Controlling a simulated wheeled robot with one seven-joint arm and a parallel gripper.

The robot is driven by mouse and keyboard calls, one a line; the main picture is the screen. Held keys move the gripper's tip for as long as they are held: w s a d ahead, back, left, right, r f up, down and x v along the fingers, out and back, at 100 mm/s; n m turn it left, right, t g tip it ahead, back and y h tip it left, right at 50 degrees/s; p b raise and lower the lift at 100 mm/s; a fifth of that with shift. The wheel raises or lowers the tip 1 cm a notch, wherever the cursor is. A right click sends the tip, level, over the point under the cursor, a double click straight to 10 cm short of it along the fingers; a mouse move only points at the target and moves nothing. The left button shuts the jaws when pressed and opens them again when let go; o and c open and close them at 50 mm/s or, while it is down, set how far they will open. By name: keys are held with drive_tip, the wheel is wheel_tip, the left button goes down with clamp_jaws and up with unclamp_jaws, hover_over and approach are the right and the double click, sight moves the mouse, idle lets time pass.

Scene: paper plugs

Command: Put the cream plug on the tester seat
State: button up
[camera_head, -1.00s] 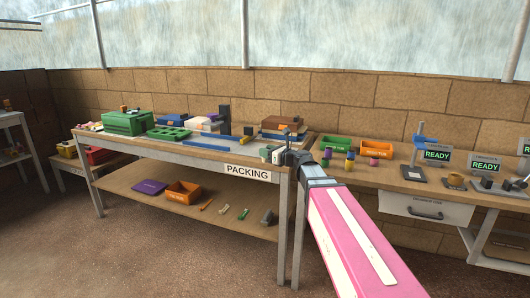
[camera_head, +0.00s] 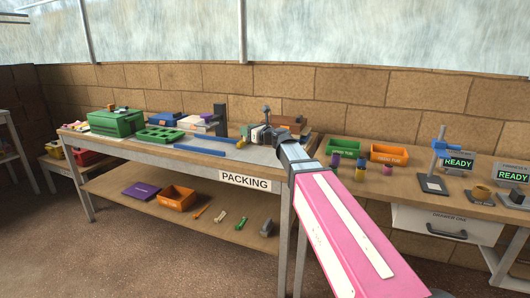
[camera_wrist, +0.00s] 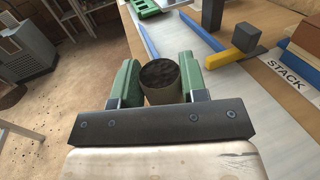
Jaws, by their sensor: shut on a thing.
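My gripper (camera_wrist: 159,85) is shut on a round plug (camera_wrist: 162,96) with a dark, mottled top and a dull beige side, likely the cream plug. The plug stands between the green fingers. In the head view my gripper (camera_head: 258,134) is above the right end of the packing table, and the plug is hard to make out there. Stations with READY displays (camera_head: 458,162) stand on the right bench. One has a blue-armed stand (camera_head: 438,160) over a dark base. I cannot tell which holds the tester seat.
The packing table (camera_head: 243,181) carries a green box (camera_head: 116,122), a green tray (camera_head: 159,135) and blue rails (camera_head: 194,147). On the right bench are a green tub (camera_head: 344,147), an orange tub (camera_head: 388,152) and several small coloured plugs. A yellow piece (camera_wrist: 219,59) lies near my gripper.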

drive_tip(key=w+d+f, duration=0.2)
drive_tip(key=w, duration=0.1)
drive_tip(key=w+d+f, duration=0.2)
drive_tip(key=w, duration=0.1)
drive_tip(key=w+d+f, duration=0.3)
drive_tip(key=shift+w, duration=0.25)
drive_tip(key=shift+f, duration=1.95)
drive_tip(key=shift+f, duration=0.1)
drive_tip(key=o, duration=0.9)
